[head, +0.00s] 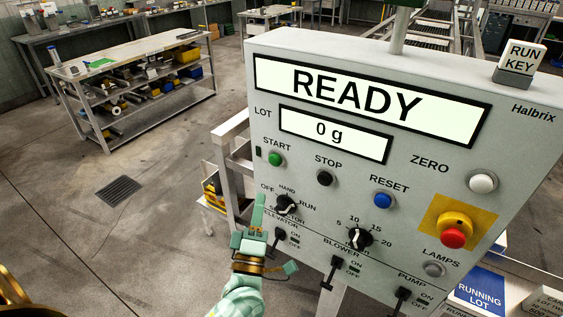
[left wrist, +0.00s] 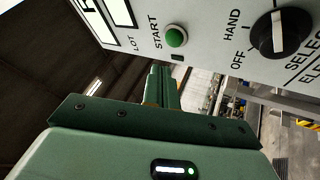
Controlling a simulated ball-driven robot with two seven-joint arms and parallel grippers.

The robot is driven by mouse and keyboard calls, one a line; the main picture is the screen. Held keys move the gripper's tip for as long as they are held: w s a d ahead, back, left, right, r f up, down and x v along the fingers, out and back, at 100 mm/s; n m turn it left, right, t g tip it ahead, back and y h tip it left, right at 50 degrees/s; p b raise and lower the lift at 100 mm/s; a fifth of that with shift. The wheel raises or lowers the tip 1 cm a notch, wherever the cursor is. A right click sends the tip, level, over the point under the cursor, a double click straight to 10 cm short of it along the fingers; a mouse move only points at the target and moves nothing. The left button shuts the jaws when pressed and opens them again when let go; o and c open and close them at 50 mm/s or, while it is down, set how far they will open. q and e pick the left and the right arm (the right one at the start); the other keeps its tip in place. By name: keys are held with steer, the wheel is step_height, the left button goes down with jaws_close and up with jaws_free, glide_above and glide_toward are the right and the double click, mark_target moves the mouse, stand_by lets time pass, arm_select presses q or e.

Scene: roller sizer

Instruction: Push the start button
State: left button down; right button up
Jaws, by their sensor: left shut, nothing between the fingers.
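The green start button (head: 275,159) sits at the left of the grey control panel (head: 420,140), under the word START. It also shows in the left wrist view (left wrist: 176,37), above and slightly right of my fingertips. My left gripper (head: 259,200) is shut and empty, its fingers upright in front of the panel's left edge. In the head view the fingertips are below the button, beside the selector knob (head: 287,205). The fingers look apart from the button, with nothing covering it. My right gripper is not in view.
Beside the start button are a black stop button (head: 324,178) and a blue reset button (head: 383,200). A red emergency button (head: 453,238) is at lower right. Open floor lies left.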

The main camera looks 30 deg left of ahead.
arm_select(q)
steer(key=a+r+n+y, duration=0.1)
steer(key=n, duration=0.1)
steer(key=s+r+n+y, duration=0.1)
steer(key=n+y, duration=0.1)
steer(key=a+n+g+y, duration=0.1)
steer(key=n+y, duration=0.1)
steer(key=shift+s+a+r+n, duration=0.3)
steer(key=shift+s+r+n, duration=0.05)
steer(key=shift+r+n, duration=0.05)
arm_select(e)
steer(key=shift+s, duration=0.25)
arm_select(q)
steer(key=b, duration=0.3)
glide_toward(275, 160)
steer(key=w+a+r, duration=0.3)
steer(key=a+r, duration=0.1)
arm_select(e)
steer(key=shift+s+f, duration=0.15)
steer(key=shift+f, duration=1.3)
arm_select(q)
steer(key=shift+w, duration=0.25)
steer(key=shift+w, duration=0.25)
